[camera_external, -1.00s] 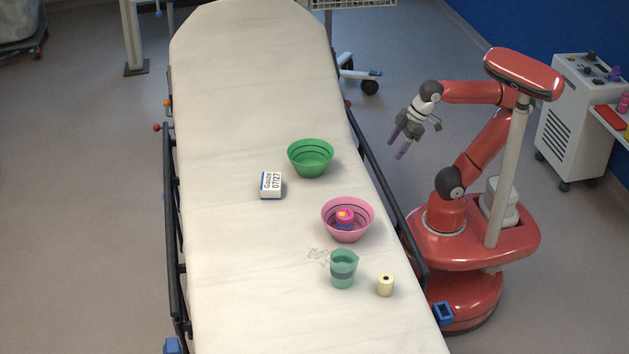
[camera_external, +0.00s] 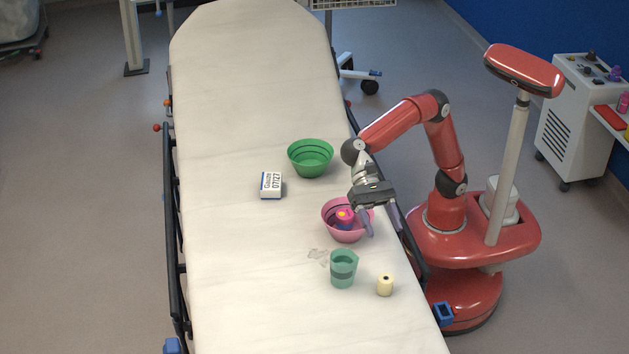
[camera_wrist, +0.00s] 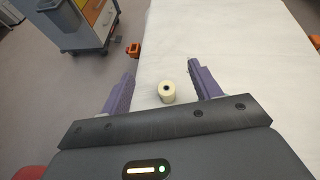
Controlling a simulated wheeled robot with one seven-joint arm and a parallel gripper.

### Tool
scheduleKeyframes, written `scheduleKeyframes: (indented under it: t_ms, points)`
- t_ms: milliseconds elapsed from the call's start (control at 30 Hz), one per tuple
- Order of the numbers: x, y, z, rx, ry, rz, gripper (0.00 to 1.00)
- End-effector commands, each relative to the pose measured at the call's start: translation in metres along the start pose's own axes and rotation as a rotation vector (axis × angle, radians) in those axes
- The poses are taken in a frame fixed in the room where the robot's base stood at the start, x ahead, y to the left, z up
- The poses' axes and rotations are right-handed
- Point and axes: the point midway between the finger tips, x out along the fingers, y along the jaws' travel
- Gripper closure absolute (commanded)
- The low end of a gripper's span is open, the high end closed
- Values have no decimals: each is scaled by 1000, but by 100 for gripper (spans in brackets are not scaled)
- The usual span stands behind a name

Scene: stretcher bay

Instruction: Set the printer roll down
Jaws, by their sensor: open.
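The printer roll (camera_external: 385,285) is a small cream cylinder with a dark core hole. It stands upright on the stretcher's white sheet (camera_external: 250,110), right of the teal cup. It also shows in the wrist view (camera_wrist: 167,92), between and beyond my fingertips. My gripper (camera_external: 368,222) is open and empty, with purple-grey fingers. In the external view it is over the right part of the pink bowl, up the stretcher from the roll and apart from it. In the wrist view my gripper (camera_wrist: 168,83) has its fingers spread either side of the roll.
A teal cup (camera_external: 343,270) stands left of the roll. A green bowl (camera_external: 310,160) and a gauze box (camera_external: 271,185) are farther up. A dark side rail (camera_external: 412,250) edges the stretcher.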

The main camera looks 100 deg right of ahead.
Motion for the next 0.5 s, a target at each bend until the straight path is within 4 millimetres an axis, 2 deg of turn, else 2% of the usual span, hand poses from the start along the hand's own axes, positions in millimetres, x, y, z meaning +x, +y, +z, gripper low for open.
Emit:
scheduleKeyframes:
  t_ms: [67,233,500]
  points:
    - [18,-7,4,102,-52,23,37]
    - [33,-3,-28,119,-55,22,37]
    - [50,2,-66,114,-53,20,37]
